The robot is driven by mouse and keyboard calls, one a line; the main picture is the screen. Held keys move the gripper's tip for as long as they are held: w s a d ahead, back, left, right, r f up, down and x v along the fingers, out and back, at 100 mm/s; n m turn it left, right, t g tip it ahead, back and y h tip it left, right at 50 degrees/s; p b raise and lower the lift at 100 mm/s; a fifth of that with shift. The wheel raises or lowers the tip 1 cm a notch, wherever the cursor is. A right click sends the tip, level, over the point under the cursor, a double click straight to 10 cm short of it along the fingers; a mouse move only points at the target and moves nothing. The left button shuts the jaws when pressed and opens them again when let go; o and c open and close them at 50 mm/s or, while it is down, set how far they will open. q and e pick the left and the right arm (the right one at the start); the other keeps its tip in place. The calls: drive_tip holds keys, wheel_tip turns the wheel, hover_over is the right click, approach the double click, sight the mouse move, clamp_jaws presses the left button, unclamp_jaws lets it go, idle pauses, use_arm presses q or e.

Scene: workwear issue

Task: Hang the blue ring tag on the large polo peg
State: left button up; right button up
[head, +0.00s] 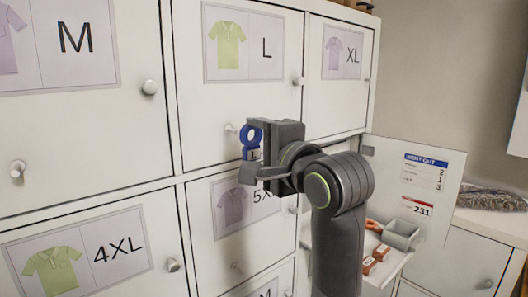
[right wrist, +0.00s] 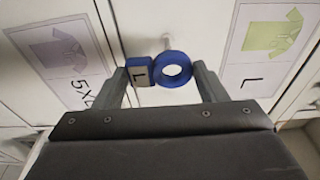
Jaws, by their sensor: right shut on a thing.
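The blue ring tag (head: 251,136) has a round ring and a small block marked L. My right gripper (head: 262,158) is shut on it, in front of the cabinet near the bottom of the L door (head: 195,110). In the right wrist view the tag's ring (right wrist: 172,69) lies between my right gripper's fingers (right wrist: 160,84). The L door has a label with a green polo shirt. Its peg (head: 230,127) shows just left of the ring; in the right wrist view the peg (right wrist: 167,42) shows just beyond the ring. The ring looks apart from the peg. My left gripper is not in view.
Other doors surround it: M (head: 120,130), XL (head: 335,105), 5XL (head: 205,245) and 4XL (head: 120,280), with knobs or pegs sticking out. At right, a notice panel (head: 425,165) stands above a shelf with a grey bin (head: 400,235) and reddish tags (head: 375,258).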

sight(241, 142)
drive_tip(key=shift+w+a+b, duration=0.35)
drive_tip(key=shift+w+a, duration=0.05)
drive_tip(key=shift+w, duration=0.15)
drive_tip(key=shift+b+x, duration=0.55)
drive_tip(key=shift+x, duration=0.7)
drive_tip(key=shift+w+a+f+b, duration=0.2)
drive_tip(key=shift+w+a+b, duration=0.1)
drive_tip(key=shift+a, duration=0.2)
drive_tip(key=shift+w+a, duration=0.1)
drive_tip(key=shift+w, duration=0.1)
drive_tip(key=shift+w+a+f+p, duration=0.15)
drive_tip(key=shift+w+a+p, duration=0.1)
drive_tip(key=shift+w+p, duration=0.15)
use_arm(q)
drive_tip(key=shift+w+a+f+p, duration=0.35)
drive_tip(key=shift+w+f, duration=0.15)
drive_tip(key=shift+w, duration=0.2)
use_arm(e)
drive_tip(key=o, duration=1)
